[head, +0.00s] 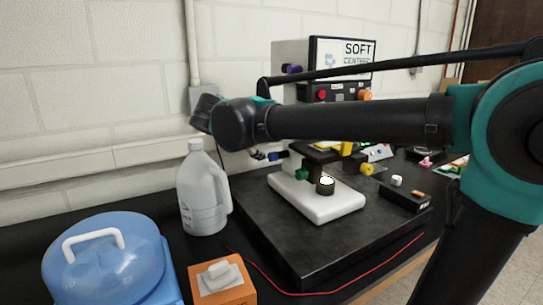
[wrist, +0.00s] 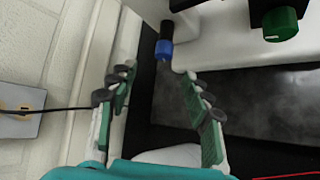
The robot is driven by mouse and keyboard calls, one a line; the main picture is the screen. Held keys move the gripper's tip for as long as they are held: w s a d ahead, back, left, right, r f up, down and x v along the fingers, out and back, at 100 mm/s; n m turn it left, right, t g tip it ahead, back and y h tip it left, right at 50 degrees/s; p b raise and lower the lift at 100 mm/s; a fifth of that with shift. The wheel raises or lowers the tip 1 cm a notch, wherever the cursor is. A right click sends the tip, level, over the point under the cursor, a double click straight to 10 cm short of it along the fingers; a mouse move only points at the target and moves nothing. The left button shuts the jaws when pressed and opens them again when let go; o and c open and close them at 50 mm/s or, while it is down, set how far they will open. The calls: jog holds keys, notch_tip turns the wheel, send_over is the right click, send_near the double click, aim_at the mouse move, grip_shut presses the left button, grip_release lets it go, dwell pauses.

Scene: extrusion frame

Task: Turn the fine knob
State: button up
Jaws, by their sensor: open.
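A white microscope stands on a black slab; its white base (head: 318,199) shows in the head view. A knob with a blue band and black end (head: 278,156) sticks out on its left side; it also shows in the wrist view (wrist: 163,46). A green knob (head: 302,174) sits lower and nearer, and shows at the top right of the wrist view (wrist: 280,24). Yellow knobs (head: 366,169) are on the right side. I cannot tell which knob is the fine one. My gripper (wrist: 159,76) is open and empty, with the blue-banded knob just beyond its fingertips, roughly between them.
The black slab (head: 330,245) fills the middle of the bench. A white jug (head: 204,195), blue container (head: 105,262) and orange box (head: 222,282) stand to the left. A red cable (head: 330,291) runs along the front. The wall (wrist: 35,45) is close on the gripper's left.

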aim_at(273, 153)
notch_tip(273, 153, up, 9)
jog(key=w+n+g+y, duration=0.2)
jog(key=n+g, duration=0.2)
jog(key=g, duration=0.2)
jog(key=x, duration=0.5)
jog(key=d+x, duration=0.1)
jog(key=x, duration=1.1)
jog(key=shift+w+d+r, duration=0.15)
jog(key=shift+d, duration=0.05)
grip_shut()
